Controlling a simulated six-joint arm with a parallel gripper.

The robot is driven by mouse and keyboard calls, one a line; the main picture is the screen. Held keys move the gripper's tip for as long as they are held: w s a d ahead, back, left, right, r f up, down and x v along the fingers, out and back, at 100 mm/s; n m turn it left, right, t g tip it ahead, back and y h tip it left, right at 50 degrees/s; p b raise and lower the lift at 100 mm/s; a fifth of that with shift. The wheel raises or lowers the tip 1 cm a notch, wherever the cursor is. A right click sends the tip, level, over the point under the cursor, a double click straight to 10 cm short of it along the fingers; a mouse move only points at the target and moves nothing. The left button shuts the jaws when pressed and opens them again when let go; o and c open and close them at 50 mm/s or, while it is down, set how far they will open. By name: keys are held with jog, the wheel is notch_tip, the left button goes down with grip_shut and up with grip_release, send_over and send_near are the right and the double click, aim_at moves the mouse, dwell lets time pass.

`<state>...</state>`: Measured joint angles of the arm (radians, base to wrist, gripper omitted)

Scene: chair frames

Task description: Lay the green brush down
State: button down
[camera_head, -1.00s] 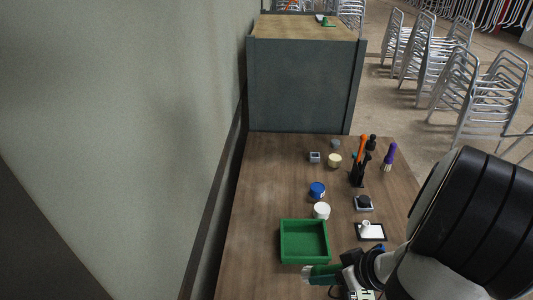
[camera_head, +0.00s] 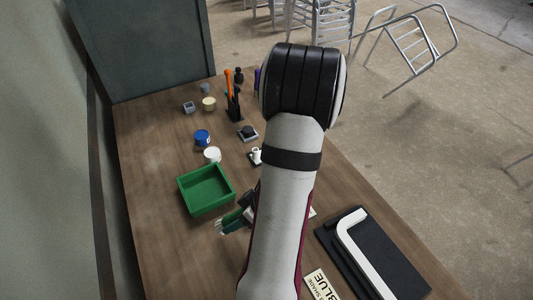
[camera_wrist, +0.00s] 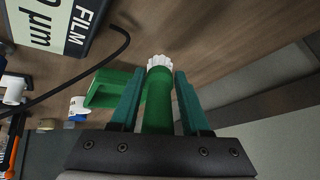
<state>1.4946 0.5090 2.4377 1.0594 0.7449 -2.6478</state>
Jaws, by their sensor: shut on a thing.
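The green brush (camera_wrist: 158,108) has white bristles and lies lengthwise between the two teal fingers of my gripper (camera_wrist: 159,105) in the wrist view. My gripper is shut on its green handle, with the bristle end sticking out past the fingertips. In the head view the brush's bristle end (camera_head: 221,228) shows just below the green tray, pointing left, outside the tray. My arm hides most of my gripper and the handle there. I cannot tell whether the brush touches the table.
The green tray (camera_head: 184,197) looks empty; it also shows in the wrist view (camera_wrist: 98,93). Blue (camera_head: 203,138) and white (camera_head: 212,155) jars stand behind it. A black holder (camera_head: 235,110) is farther back. A black pad (camera_head: 348,262) with a white bar lies right. The left table is bare.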

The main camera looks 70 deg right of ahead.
jog(key=shift+f, duration=0.9)
jog(key=shift+c, duration=1.5)
grip_release()
jog(key=v, duration=1.5)
jog(key=shift+s+r, duration=0.15)
jog(key=shift+r, duration=0.2)
